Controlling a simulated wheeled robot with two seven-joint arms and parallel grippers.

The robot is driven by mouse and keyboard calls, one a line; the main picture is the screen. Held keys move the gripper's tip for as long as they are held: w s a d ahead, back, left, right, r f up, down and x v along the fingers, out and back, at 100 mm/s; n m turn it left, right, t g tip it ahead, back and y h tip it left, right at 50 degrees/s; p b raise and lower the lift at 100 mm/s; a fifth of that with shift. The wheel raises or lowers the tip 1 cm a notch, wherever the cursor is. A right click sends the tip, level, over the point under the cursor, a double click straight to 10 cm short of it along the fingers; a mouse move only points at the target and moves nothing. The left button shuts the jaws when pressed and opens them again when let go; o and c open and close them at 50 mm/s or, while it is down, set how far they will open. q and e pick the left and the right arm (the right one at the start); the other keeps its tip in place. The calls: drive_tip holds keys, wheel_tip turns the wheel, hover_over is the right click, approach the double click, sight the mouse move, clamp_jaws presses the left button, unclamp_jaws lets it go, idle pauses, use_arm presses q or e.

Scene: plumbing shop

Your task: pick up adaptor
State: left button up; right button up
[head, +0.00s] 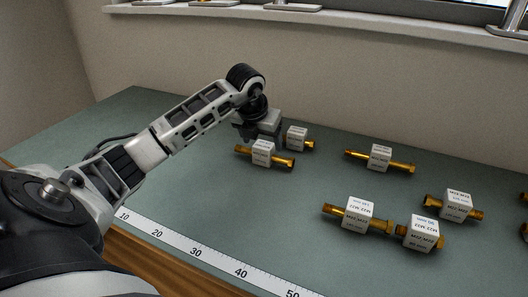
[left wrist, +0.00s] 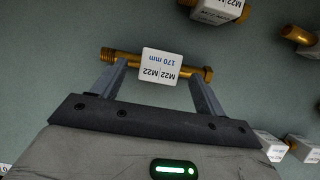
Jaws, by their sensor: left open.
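Several brass adaptors with white label blocks lie on the grey-green bench. In the head view my left gripper (head: 258,128) is at the back left, just behind one adaptor (head: 263,152) and beside another (head: 296,138). In the left wrist view my left gripper (left wrist: 159,72) is open. Ahead of its fingertips is a brass adaptor (left wrist: 161,63) whose block reads M22 M22, 170 mm. The adaptor runs across from one finger to the other, with the label block between them. I cannot tell the height gap or any contact. My right gripper is out of view.
More adaptors lie to the right: a long one (head: 380,157) at the back, a pair close together (head: 358,212) and (head: 420,232) in front, and one (head: 456,204) further right. A measuring strip (head: 196,252) runs along the front edge. The bench's left side is clear.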

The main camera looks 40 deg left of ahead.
use_arm(q)
drive_tip(key=shift+x, duration=1.15)
drive_tip(key=c, duration=1.2)
drive_tip(key=shift+r, duration=0.1)
